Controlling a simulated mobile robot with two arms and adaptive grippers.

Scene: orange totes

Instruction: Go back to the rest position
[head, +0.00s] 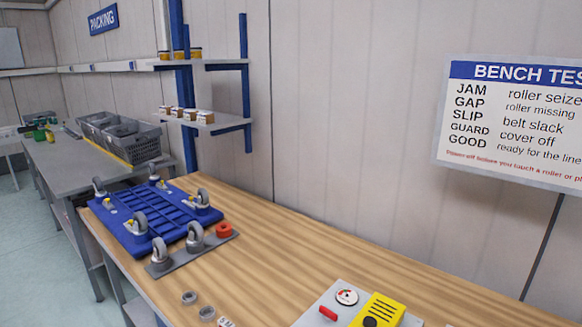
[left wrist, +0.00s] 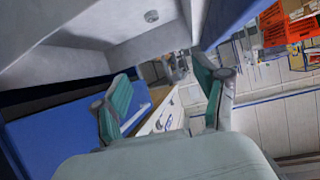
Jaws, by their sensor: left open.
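My left gripper (left wrist: 162,76) shows in the left wrist view. Its two teal-padded fingers stand wide apart with nothing held between them. Past the fingers, that view shows a narrow strip of wooden surface. Neither gripper shows in the head view, and my right gripper is in no frame. The head view shows the wooden bench (head: 275,262), with a blue wheeled frame (head: 160,210) lying on it, casters upward. I cannot tell the left gripper's distance from the bench.
A yellow box (head: 379,311) stands at the front. Wall shelves (head: 202,122) and grey crates (head: 118,138) are farther back. The bench's middle is clear.

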